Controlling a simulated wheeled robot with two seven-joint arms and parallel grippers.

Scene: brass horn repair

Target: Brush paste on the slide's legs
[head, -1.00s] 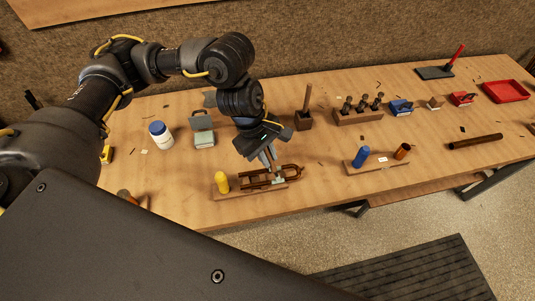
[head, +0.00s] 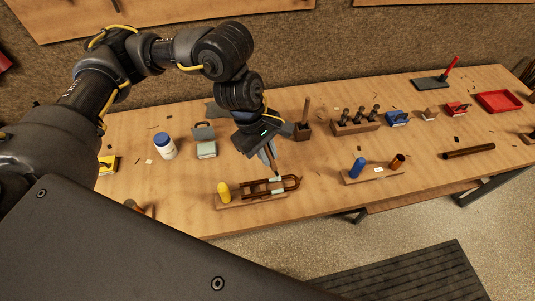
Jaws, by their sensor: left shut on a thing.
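The brass slide (head: 295,184) lies on a wooden rest (head: 238,202) at the front middle of the bench, with its two legs side by side. Pale patches (head: 277,191) show on the legs near the bow end. My left gripper (head: 268,151) is above the slide, shut on a thin brush (head: 275,169) pointing down. The brush's tip is at or just above the far leg; I cannot tell if it touches. A yellow upright piece (head: 224,192) stands at the rest's left end. My right gripper is not in view.
A tool block (head: 355,127) is behind. A rest with a blue piece (head: 358,168) is to the right. Bare bench surrounds the slide.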

